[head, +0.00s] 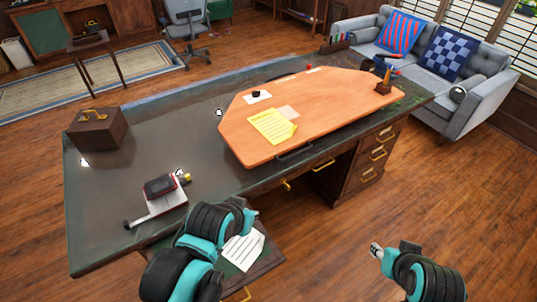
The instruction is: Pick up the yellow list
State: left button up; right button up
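The yellow list (272,126) is a sheet of yellow paper with writing on it. It lies flat on the orange-brown wooden board (335,110) on top of the dark desk, near the board's left side. My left arm reaches over the desk's front edge, nearer than the list. Its links show, but its fingers cannot be made out. My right gripper (390,250) is at the lower right, over the floor in front of the desk, well apart from the list. Its finger opening is too small and unclear to judge.
A pen holder (383,88) stands at the board's right end. White papers (243,249) lie in an open drawer beside my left arm. The floor at right is clear.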

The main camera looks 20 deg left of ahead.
aim_at(274, 126)
jog(key=i+l+u, duration=0.15)
jog(key=i+l, duration=0.25)
jog(key=i+l+u, duration=0.15)
jog(key=i+l, duration=0.2)
jog(key=l, duration=0.2)
jog(key=i+l+u, duration=0.15)
jog(key=i+l, duration=0.2)
jog(key=l, duration=0.15)
jog(key=i+l+u, duration=0.15)
jog(key=i, duration=0.3)
jog(key=l, duration=0.1)
